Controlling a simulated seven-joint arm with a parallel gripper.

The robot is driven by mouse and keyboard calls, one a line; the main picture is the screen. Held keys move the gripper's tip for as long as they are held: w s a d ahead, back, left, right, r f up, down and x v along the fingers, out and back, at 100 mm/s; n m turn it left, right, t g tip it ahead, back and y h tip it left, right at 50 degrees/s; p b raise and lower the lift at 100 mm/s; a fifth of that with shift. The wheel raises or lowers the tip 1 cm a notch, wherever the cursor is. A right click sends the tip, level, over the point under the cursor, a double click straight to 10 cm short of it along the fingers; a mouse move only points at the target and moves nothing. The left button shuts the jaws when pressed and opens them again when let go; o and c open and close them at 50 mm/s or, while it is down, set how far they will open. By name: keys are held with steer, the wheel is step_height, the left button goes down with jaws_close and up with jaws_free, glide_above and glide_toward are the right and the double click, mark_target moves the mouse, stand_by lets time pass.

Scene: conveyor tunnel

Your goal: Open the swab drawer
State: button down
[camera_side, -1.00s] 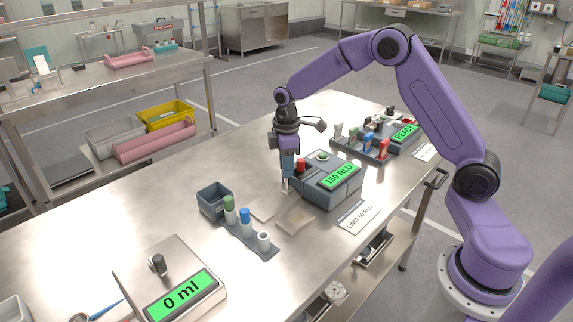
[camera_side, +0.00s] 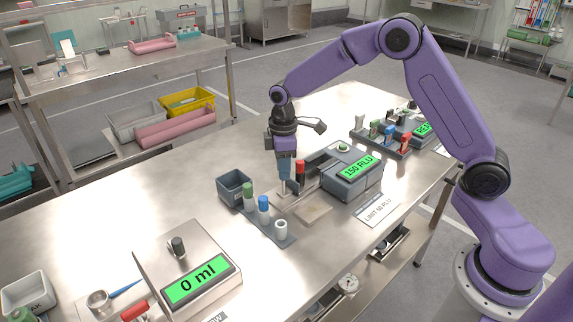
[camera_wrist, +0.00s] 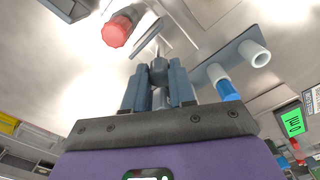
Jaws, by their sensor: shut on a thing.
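The grey reader (camera_side: 350,178) with a green "150 RLU" display stands on the steel table. Its swab drawer (camera_side: 309,187) shows as a narrow tray slid out from the reader's left side. A red-capped swab (camera_side: 300,171) stands upright by the drawer; its cap (camera_wrist: 117,32) also shows in the wrist view. My gripper (camera_side: 284,186) points down at the drawer's outer end. In the wrist view my gripper (camera_wrist: 159,75) is shut on a grey post, seemingly the drawer handle; the fingers hide most of it.
A rack (camera_side: 266,227) with green, blue and white tubes stands close in front of my gripper. A grey bin (camera_side: 234,188) is left of it. A scale (camera_side: 190,265) reading "0 ml" is at the front. Another rack (camera_side: 380,142) stands behind the reader.

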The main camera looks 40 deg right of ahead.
steer(key=c, duration=0.9)
jaws_free()
step_height(320, 180, up, 18)
steer(key=shift+f, duration=0.2)
steer(key=shift+s, duration=0.1)
steer(key=s+a+f+n, duration=0.1)
steer(key=s+f, duration=0.2)
steer(key=s, duration=1)
steer(key=s+a+f, duration=0.2)
steer(key=s, duration=1.1)
steer(key=s+d+f, duration=0.1)
steer(key=s, duration=0.2)
steer(key=s+d+f, duration=0.1)
steer(key=s+d, duration=0.1)
steer(key=s+d+f, duration=0.1)
steer(key=s+f, duration=0.1)
steer(key=s, duration=0.1)
steer(key=shift+s+d, duration=0.25)
steer(key=shift+s, duration=0.1)
